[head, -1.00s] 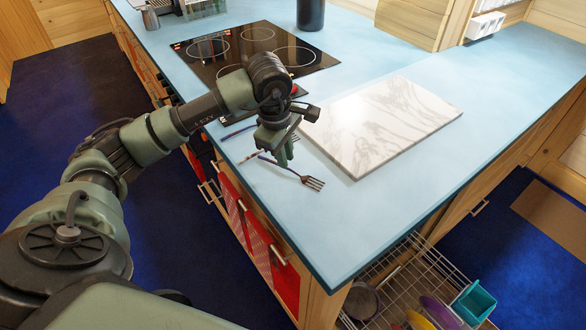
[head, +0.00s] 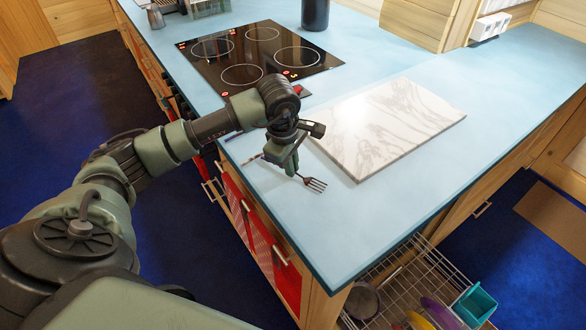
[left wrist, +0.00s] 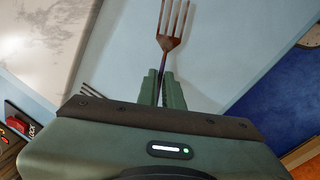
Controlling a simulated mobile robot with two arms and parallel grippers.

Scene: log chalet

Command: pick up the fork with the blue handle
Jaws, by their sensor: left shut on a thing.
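A fork with a dark blue-purple handle (head: 315,184) is at the front of the blue counter, tines pointing right. In the left wrist view the same fork (left wrist: 173,35) has its tines up and its handle running down between my fingers. My left gripper (head: 292,172) is shut on the handle; its fingers also show in the left wrist view (left wrist: 160,75). The palm hides the handle's far end. I cannot tell whether the fork is clear of the counter. My right gripper is not in view.
A white marble board (head: 390,125) lies right of my gripper. A black cooktop (head: 255,60) is behind. Another utensil's handle (head: 252,159) and a blue handle (head: 232,136) lie left of my gripper; tines of another fork (left wrist: 92,93) show. The counter's right front is clear.

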